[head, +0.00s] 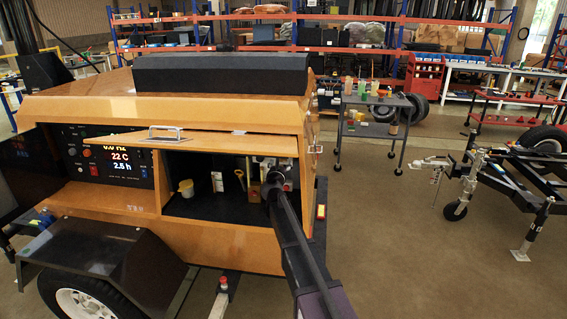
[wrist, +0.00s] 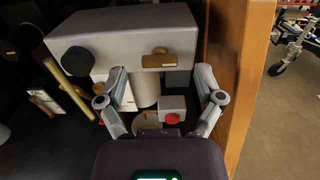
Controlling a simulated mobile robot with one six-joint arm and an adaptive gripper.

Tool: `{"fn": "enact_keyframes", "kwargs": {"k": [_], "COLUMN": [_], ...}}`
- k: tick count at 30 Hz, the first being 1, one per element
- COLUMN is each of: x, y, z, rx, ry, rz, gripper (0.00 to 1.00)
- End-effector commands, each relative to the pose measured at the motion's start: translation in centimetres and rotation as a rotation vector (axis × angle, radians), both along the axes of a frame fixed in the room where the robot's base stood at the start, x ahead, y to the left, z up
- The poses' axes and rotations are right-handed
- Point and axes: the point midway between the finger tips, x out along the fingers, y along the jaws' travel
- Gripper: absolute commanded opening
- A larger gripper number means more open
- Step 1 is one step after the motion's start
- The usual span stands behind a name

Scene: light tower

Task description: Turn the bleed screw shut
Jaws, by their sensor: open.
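In the wrist view a grey block (wrist: 120,38) lies across the top, inside the orange cabinet. A brass fitting with a short crossbar (wrist: 160,60) sits on its front right; it looks like the bleed screw, its bar lying roughly level. My gripper (wrist: 161,76) is open, its fingers spread to either side below the block, with the brass fitting just above and between the tips. Nothing is held, and contact with the fitting cannot be told. In the head view my gripper (head: 273,183) is inside the open bay, where my arm hides most of the fitting's area.
A black knob (wrist: 79,61) is left on the block. Below are a white cylinder (wrist: 145,92), a small box with a red button (wrist: 172,118) and a yellow handle (wrist: 68,90) at left. The orange cabinet wall (wrist: 248,70) stands close right. A yellow cup (head: 186,188) sits in the bay.

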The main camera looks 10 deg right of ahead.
Motion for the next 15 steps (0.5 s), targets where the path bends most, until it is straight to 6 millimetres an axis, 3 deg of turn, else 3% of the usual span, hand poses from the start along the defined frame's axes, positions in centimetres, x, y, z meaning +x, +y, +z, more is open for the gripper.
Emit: {"fn": "enact_keyframes", "kwargs": {"k": [6,15], "x": [1.45,1.55], "y": [-0.45,-0.5], "z": [0.0,0.0], "rx": [0.0,0.0], "ry": [0.0,0.0], "rz": [0.0,0.0], "gripper": [0.86,0.86]}}
